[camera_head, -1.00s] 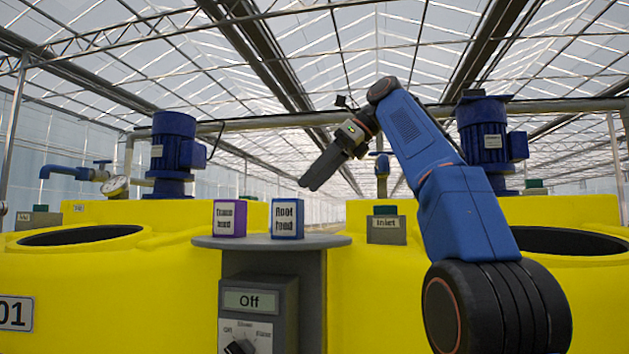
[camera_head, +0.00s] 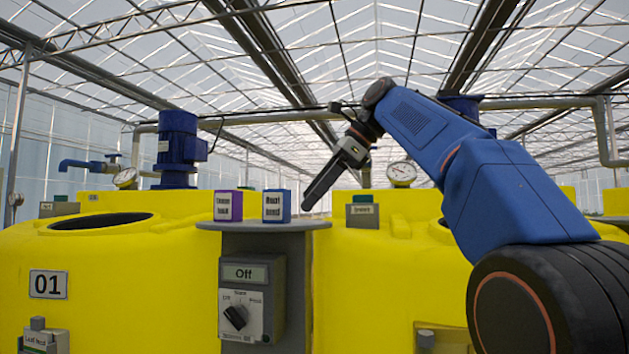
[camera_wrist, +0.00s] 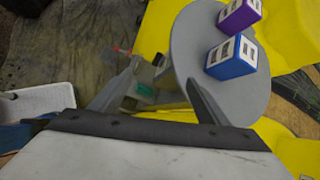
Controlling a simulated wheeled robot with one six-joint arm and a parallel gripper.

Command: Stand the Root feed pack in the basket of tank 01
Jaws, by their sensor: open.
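The Root feed pack (camera_head: 277,206) is a blue-edged box with a white label, upright on a round grey shelf (camera_head: 210,225). In the wrist view the pack (camera_wrist: 230,58) stands on the shelf beyond the right finger. My gripper (camera_head: 307,206) points down and left, right of the pack in the head view. Its fingers also show in the wrist view (camera_wrist: 165,90), apart, with no pack between them. Tank 01 (camera_head: 150,270) is the yellow tank at left, with a number plate (camera_head: 48,284) and a dark opening (camera_head: 100,221). I cannot make out a basket there.
A purple pack (camera_head: 228,205) stands left of the blue one. Below the shelf is a grey control box (camera_head: 250,300) reading Off. A blue motor (camera_head: 178,150) and pipes rise behind tank 01. A second yellow tank (camera_head: 380,270) is at right, partly behind my arm.

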